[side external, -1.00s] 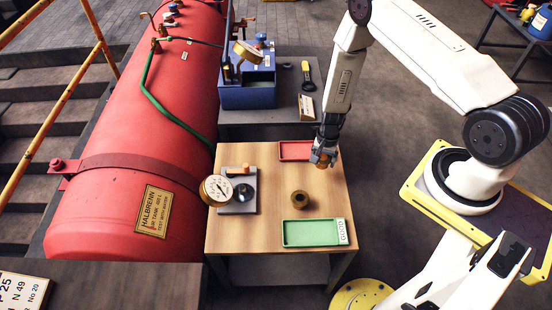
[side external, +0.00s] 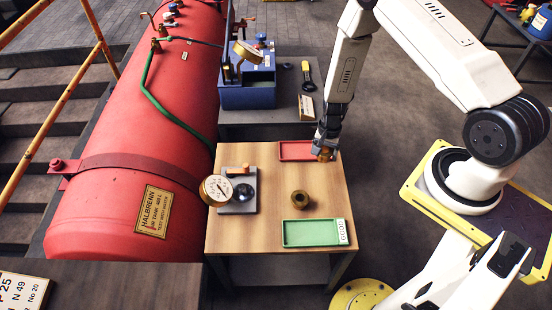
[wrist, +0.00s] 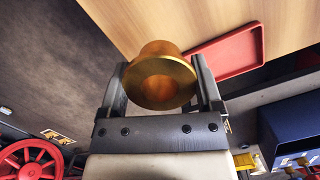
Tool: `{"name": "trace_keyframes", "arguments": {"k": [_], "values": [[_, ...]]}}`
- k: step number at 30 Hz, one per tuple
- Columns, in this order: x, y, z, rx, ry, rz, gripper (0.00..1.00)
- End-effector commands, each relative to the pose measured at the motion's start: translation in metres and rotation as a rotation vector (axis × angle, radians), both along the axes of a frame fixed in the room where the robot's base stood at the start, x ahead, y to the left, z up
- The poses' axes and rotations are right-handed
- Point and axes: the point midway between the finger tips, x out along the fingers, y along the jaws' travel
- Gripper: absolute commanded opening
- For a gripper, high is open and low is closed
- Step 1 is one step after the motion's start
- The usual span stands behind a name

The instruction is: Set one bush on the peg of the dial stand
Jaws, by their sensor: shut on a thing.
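My gripper (side external: 326,151) is shut on a bronze flanged bush, which shows clearly between the fingers in the wrist view (wrist: 161,80). In the side view it is above the right edge of the wooden table, beside the red tray. The dial stand (side external: 238,204) is at the table's left, with a grey base, a round white-faced dial (side external: 216,189) and a dark rounded part on the base. I cannot make out the peg clearly.
The red tray (side external: 295,151) lies at the table's back and the green tray (side external: 311,233) at its front. A blue box (side external: 248,95) stands behind. The middle of the wooden table (side external: 275,175) is clear.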

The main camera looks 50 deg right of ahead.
Motion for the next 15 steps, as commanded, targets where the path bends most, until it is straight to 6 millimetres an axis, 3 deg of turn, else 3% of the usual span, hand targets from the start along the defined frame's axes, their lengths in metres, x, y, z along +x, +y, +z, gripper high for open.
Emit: {"name": "trace_keyframes", "arguments": {"k": [8,15], "values": [[0.001,0.001,0.000,-0.001,-0.001,-0.002,0.00],[0.014,0.012,0.000,-0.003,-0.004,-0.031,0.00]]}}
